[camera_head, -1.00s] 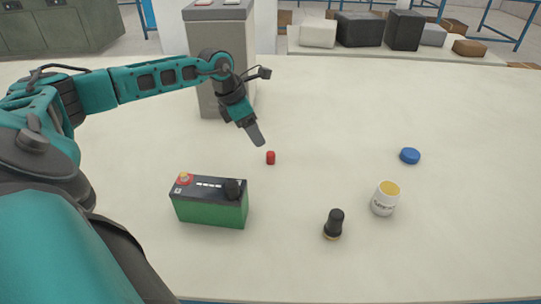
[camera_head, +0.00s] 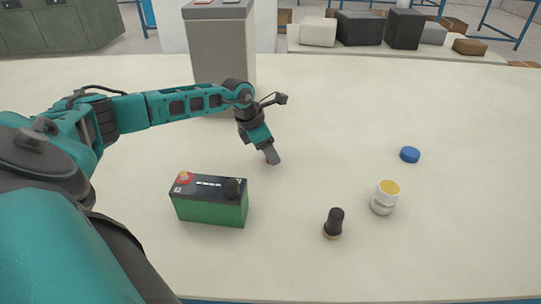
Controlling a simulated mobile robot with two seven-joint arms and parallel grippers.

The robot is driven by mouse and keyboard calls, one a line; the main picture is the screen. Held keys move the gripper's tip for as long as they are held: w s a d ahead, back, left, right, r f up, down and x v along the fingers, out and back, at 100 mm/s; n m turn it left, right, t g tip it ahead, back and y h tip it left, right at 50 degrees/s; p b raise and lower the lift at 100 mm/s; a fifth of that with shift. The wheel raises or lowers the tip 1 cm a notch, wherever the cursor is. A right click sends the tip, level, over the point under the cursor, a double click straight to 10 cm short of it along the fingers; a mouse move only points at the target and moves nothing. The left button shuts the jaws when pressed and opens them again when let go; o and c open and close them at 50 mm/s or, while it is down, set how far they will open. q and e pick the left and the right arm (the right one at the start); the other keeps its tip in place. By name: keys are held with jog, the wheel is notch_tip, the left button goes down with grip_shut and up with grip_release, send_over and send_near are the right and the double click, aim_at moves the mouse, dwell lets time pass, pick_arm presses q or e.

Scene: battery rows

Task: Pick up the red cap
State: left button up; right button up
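My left gripper (camera_head: 272,157) points down at the table, behind and to the right of the green and black battery (camera_head: 210,205). Its fingers cover the spot where the small red cap stood, and the cap cannot be made out now. I cannot tell whether the fingers are open or closed around it. My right gripper is not in view.
On the white table (camera_head: 460,230) are a black bottle-like piece (camera_head: 334,223), a white jar with a yellow top (camera_head: 385,197) and a blue cap (camera_head: 410,155). A grey cabinet (camera_head: 222,50) stands behind my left arm. The table's right side is mostly clear.

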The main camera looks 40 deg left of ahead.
pick_arm(q)
grip_shut()
jog(key=shift+r, duration=0.15)
